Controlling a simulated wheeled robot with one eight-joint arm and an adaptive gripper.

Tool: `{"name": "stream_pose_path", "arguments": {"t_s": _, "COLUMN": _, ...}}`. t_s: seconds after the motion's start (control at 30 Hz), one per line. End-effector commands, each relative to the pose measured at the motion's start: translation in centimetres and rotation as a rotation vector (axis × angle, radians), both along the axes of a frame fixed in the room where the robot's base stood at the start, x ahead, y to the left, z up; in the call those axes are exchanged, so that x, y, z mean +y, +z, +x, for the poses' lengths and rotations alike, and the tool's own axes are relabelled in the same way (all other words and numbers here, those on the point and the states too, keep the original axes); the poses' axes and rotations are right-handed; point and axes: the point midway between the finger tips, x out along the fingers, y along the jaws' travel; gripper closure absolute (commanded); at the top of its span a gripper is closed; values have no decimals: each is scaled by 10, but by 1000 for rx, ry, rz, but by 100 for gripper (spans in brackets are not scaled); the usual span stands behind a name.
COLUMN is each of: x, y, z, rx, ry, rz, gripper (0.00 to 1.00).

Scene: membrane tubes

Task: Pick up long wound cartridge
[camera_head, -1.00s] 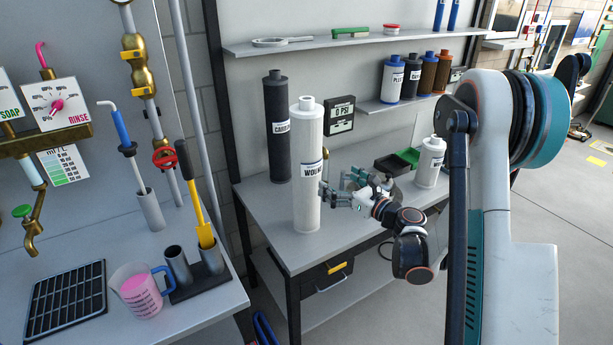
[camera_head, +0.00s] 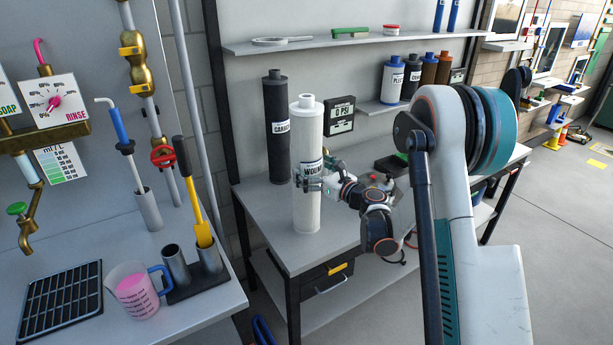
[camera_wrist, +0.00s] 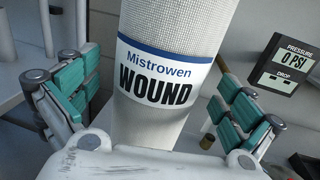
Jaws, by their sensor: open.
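The long wound cartridge (camera_head: 307,210) is a tall white cylinder with a blue-edged label, upright near the front left of the workbench. My gripper (camera_head: 313,183) is at its label height, reaching in from the right. In the wrist view the cartridge (camera_wrist: 180,35) stands between the two teal-padded fingers, its label reading "Mistrowen WOUND". My gripper (camera_wrist: 155,105) is open, with a visible gap between the cartridge and each finger.
A tall dark carbon cartridge (camera_head: 276,130) stands just behind and left. A pressure gauge (camera_head: 340,115) hangs on the back panel, and it also shows in the wrist view (camera_wrist: 284,65). A dark bin (camera_head: 390,165) sits right. Shorter cartridges stand on a shelf (camera_head: 375,107). The bench front is clear.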

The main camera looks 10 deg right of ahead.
Motion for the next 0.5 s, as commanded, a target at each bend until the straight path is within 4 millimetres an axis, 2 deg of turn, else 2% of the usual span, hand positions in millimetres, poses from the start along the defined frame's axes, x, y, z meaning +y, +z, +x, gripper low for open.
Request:
{"name": "stream_pose_path", "arguments": {"t_s": 0.17, "x": 11, "y": -2, "z": 20, "rx": 0, "ry": 1, "rz": 0, "gripper": 0}}
{"name": "stream_pose_path", "arguments": {"t_s": 0.37, "x": 12, "y": -1, "z": 22, "rx": 0, "ry": 0, "rz": 0, "gripper": 0}}
{"name": "stream_pose_path", "arguments": {"t_s": 0.4, "x": 12, "y": -1, "z": 22, "rx": 0, "ry": 0, "rz": 0, "gripper": 2}}
{"name": "stream_pose_path", "arguments": {"t_s": 0.5, "x": 11, "y": -1, "z": 22, "rx": 0, "ry": 0, "rz": 0, "gripper": 25}}
